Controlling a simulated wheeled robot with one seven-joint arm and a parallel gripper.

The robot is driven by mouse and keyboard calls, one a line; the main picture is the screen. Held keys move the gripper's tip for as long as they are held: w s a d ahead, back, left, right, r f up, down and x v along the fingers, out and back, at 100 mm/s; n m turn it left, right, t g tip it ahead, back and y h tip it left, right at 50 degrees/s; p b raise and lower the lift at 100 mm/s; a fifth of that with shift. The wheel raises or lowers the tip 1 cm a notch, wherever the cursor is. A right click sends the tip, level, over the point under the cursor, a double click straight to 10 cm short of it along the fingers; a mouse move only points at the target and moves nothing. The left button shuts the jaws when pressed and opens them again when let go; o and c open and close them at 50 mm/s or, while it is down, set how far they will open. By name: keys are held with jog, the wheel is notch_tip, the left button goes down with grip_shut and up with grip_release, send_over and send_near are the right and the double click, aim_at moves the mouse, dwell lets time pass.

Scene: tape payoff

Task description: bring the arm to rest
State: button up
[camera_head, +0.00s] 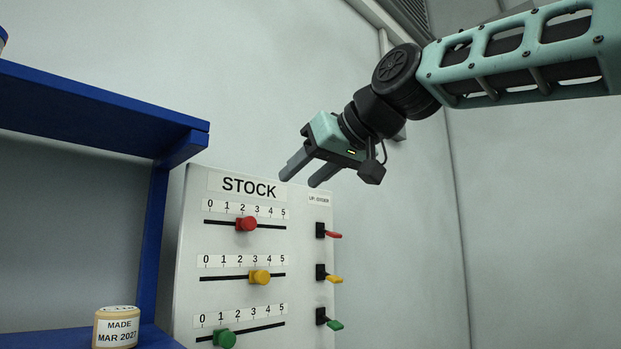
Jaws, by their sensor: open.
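My gripper (296,174) is open and empty at the end of my arm, which reaches in from the upper right. Its two grey fingers point down and to the left. In the picture they lie just above the top edge of the white STOCK panel (187,265). I cannot tell how far the fingers are from the panel.
The panel carries red (246,224), yellow (260,277) and green (224,339) slider knobs, with red, yellow and green levers at its right. A blue shelf (90,105) stands left, holding a labelled tape roll (116,328). Bare wall lies right.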

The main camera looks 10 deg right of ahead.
jog(key=shift+s+d+r, duration=0.2)
jog(key=shift+s, duration=0.15)
dwell(0.3)
jog(key=s+a+f+g+h, duration=0.1)
jog(key=s+a+f+g, duration=0.2)
jog(key=f, duration=1.2)
jog(key=s+a+f+g+h, duration=0.1)
jog(key=s+f+g+h, duration=0.3)
jog(key=f, duration=1.1)
jog(key=s+d+f+g+h, duration=0.1)
jog(key=s+d+f, duration=0.3)
jog(key=s+f, duration=0.5)
jog(key=s+d+f+g+h, duration=0.1)
jog(key=s+d+f+g, duration=0.2)
jog(key=s+f, duration=0.7)
jog(key=d+f, duration=0.1)
jog(key=d, duration=0.1)
jog(key=shift+s+d+f+n, duration=0.3)
jog(key=shift+n, duration=0.1)
